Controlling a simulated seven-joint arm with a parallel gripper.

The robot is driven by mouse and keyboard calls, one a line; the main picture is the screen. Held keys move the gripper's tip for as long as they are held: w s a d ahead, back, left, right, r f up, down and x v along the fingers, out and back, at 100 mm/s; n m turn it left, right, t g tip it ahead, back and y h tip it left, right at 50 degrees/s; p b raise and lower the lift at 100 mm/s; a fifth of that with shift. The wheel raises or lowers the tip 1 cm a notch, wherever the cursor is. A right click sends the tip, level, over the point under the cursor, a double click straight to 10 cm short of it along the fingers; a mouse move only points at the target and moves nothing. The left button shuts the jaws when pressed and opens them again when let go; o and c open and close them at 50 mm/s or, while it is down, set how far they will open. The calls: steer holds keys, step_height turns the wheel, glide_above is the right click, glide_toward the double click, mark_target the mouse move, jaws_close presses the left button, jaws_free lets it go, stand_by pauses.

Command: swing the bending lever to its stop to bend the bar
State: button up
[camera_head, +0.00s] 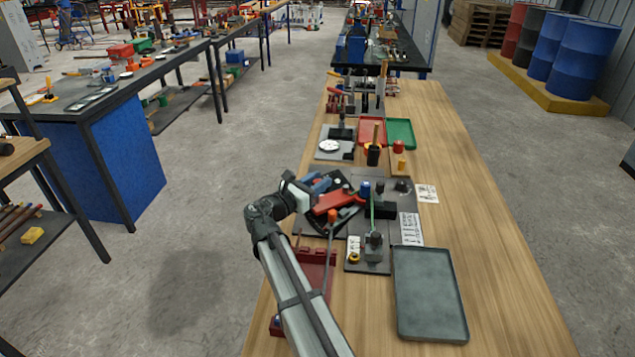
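The bending lever appears to be the red arm (334,202) on the dark bending fixture in the middle of the bench. A dial-like dark plate (345,217) with pale marks shows partly beneath it. A blue post (365,188) stands at its right end. A thin green bar (373,212) runs beside the post towards a dark block (374,245); whether it is bent is too small to tell. My gripper (318,186) is at the lever's left end, close to it or touching. Its fingers are too small and partly hidden to show whether they are open or shut.
A grey tray (429,293) lies at the front right, and a dark red rack (316,270) stands partly behind my arm. Red (372,131) and green (401,133) trays lie farther back. The bench's right side is clear wood.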

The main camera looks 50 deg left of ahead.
jaws_close()
